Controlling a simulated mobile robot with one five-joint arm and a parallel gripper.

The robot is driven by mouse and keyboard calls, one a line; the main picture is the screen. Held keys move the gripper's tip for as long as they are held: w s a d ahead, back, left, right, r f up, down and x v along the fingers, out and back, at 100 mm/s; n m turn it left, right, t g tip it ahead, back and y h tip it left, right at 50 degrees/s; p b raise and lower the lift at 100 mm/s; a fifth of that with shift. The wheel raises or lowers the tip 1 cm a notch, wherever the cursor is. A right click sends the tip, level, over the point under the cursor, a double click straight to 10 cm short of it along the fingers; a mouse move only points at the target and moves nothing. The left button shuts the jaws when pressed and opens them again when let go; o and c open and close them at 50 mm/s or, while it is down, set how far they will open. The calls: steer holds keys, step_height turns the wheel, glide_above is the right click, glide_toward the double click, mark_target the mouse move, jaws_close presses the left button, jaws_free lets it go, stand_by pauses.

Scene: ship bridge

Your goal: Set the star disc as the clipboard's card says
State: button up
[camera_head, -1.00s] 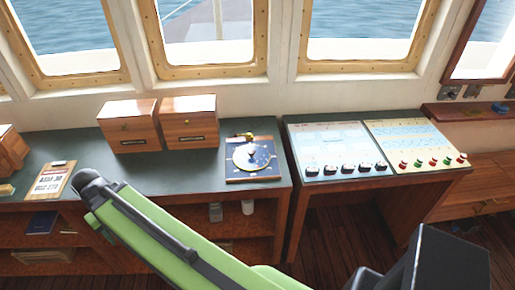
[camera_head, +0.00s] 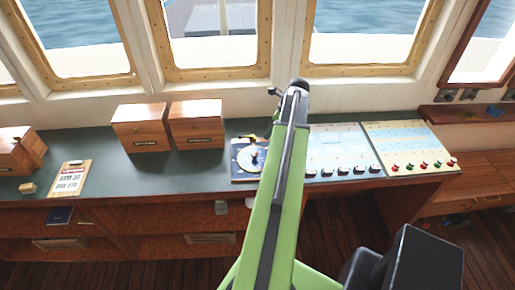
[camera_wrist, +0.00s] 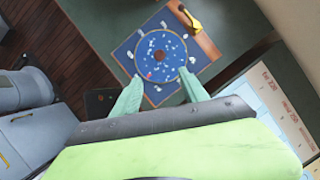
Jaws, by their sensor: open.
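A yellow piece (camera_wrist: 190,18) lies at the board's wooden edge. My gripper (camera_wrist: 159,82) is open and empty; its two green fingers point at the board's near side, and I cannot tell their height above it. The clipboard (camera_head: 70,180) lies at the left; its card's print is too small to read.
Wooden boxes (camera_head: 140,129) stand at the counter's back. A sloped console (camera_head: 337,148) with dark knobs and a panel (camera_head: 405,145) with coloured knobs stand to the right. Shelves are below the counter. The counter between clipboard and disc is clear.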

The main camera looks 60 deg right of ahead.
mark_target(255, 153)
steer(key=b+x, duration=1.6)
steer(key=x, duration=0.1)
steer(key=shift+d+f, duration=0.1)
steer(key=shift+f, duration=0.25)
steer(key=shift+r, duration=0.1)
jaws_close()
stand_by(0.4)
